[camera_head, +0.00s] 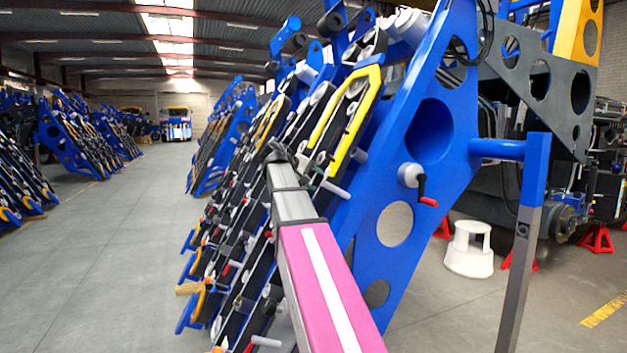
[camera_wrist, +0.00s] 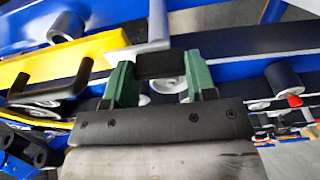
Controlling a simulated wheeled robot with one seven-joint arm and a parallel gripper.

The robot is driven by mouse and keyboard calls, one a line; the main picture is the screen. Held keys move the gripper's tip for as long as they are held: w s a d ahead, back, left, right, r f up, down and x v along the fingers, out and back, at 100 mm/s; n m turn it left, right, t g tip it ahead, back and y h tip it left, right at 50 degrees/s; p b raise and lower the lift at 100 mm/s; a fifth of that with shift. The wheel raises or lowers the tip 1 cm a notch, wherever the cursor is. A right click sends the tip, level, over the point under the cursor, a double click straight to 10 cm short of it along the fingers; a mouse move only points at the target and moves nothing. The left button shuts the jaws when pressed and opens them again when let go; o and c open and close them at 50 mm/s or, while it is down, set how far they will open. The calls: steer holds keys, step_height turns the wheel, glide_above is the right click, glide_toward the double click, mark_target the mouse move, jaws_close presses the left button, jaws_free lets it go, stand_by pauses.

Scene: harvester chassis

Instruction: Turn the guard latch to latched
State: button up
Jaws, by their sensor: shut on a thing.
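My gripper (camera_wrist: 160,67) has two green fingers, one on each side of a dark block at the end of a light grey lever (camera_wrist: 157,22). It is shut on this end, which appears to be the guard latch. The lever runs up and away from the fingers over a blue and yellow frame. In the head view my gripper (camera_head: 277,153) is at the leaning row of black and blue parts, left of a yellow frame (camera_head: 353,120). The latch is too small and too covered there to make out its setting.
A large blue plate (camera_head: 372,225) with round holes leans at the right. A white knob with a red-tipped lever (camera_head: 415,180) sticks out of it. A blue-topped post (camera_head: 530,200) and a white step stool (camera_head: 470,248) stand further right. The grey floor (camera_head: 120,230) at left is clear.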

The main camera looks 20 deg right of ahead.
stand_by(0.5)
steer(key=o, duration=0.9)
steer(key=shift+o, duration=0.2)
steer(key=shift+a, duration=0.1)
steer(key=v, duration=1)
steer(key=shift+a+r, duration=0.15)
steer(key=shift+a, duration=0.15)
steer(key=shift+a, duration=0.1)
